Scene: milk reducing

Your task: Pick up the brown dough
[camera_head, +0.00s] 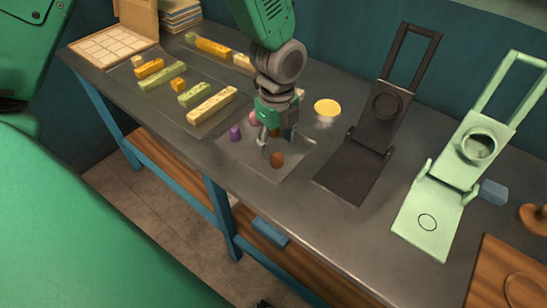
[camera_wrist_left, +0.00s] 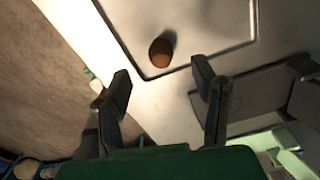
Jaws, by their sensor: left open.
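The brown dough (camera_head: 277,159) is a small rounded lump near the front corner of a shallow grey tray (camera_head: 293,168) in the head view. It also shows in the left wrist view (camera_wrist_left: 161,50), ahead of the fingers and near the tray's edge. My left gripper (camera_head: 270,145) hangs over the tray, just left of and behind the dough. In the left wrist view its two fingers (camera_wrist_left: 162,88) are spread apart with nothing between them. The dough is apart from both fingers. My right gripper is not in view.
A purple lump (camera_head: 235,132) and other dough partly hidden by my gripper lie on the tray. A dark press (camera_head: 352,172) and a light green press (camera_head: 432,215) stand to the right. Several yellow and green bars (camera_head: 212,105) lie on the left. The table's front edge is close.

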